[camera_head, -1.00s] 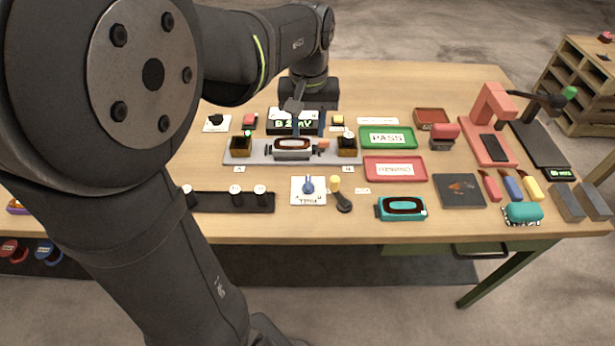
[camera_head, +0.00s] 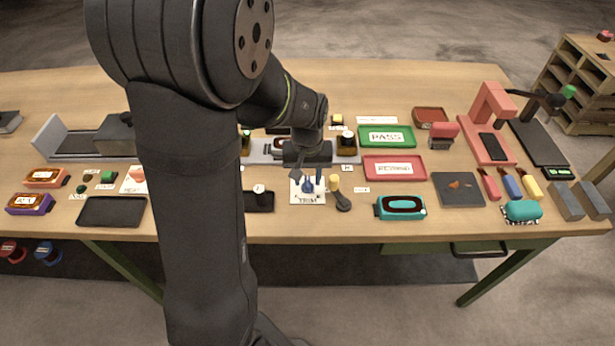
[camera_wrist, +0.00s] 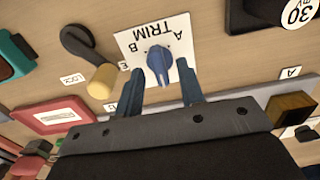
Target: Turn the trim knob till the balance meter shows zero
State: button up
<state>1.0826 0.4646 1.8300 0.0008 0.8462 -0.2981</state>
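In the head view the knob (camera_head: 307,187) is near the table's front edge. My gripper (camera_wrist: 161,68) is open, with one blue finger on each side of the knob. A gap shows beside each finger, and I cannot tell how far down the tips reach. In the head view my gripper (camera_head: 308,178) hangs over the card (camera_head: 301,198).
A lever with a yellow knob (camera_head: 334,184) stands just right of the card, close to my gripper. A teal device (camera_head: 402,207) and a red tray (camera_head: 395,169) lie farther right. The grey fixture rail (camera_head: 262,158) runs behind.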

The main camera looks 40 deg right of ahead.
jog(key=shift+f, duration=0.4)
grip_shut()
jog(key=shift+m, duration=0.4)
jog(key=m, duration=0.4)
jog(key=shift+m, duration=2.5)
